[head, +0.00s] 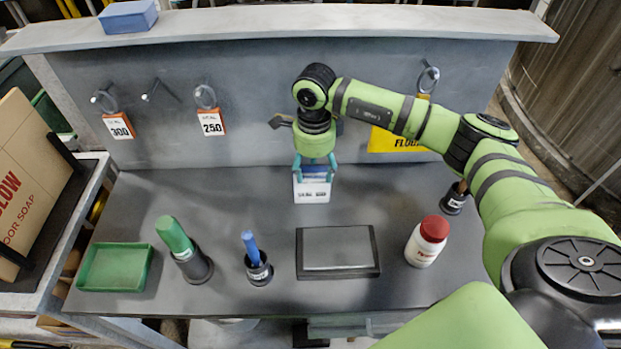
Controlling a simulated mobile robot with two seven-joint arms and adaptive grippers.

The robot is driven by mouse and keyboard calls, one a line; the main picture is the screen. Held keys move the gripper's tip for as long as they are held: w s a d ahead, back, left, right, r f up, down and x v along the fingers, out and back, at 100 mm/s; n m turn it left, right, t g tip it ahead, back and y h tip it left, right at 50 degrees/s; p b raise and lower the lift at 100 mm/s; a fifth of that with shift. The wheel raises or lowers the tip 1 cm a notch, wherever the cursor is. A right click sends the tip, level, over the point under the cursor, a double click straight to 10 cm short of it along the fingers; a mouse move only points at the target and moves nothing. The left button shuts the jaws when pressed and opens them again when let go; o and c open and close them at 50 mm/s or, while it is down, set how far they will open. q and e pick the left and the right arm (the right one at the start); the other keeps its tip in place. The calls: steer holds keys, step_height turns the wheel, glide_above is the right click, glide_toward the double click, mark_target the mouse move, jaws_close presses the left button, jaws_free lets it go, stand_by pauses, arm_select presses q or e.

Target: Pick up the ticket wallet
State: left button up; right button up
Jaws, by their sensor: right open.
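A small blue item (315,170), which looks like the ticket wallet, stands in a white holder (312,190) with black print on its front. The holder is on the dark bench top near the back panel. My right gripper (314,162) points down over it. Its teal fingers are open, one on each side of the blue item's upper part. I cannot tell whether they touch it. The item's lower part is hidden in the holder. My left gripper is not in view.
In front are a green tray (115,267), a green-topped object in a dark cup (196,267), a blue pen in a cup (259,272), a grey-topped dark tray (338,252) and a red-capped white bottle (425,245). Tags hang on the back panel (160,140).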

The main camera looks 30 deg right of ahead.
mark_target(312, 186)
steer(key=f+p, duration=0.1)
steer(key=f, duration=0.3)
steer(key=shift+w+a+p, duration=0.1)
steer(key=shift+w+p, duration=0.1)
steer(key=shift+p, duration=0.2)
steer(key=shift+f, duration=0.25)
steer(key=c, duration=0.9)
jaws_close()
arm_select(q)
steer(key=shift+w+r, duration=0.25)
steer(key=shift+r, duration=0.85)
arm_select(e)
steer(key=shift+w+r, duration=0.1)
steer(key=shift+r, duration=0.05)
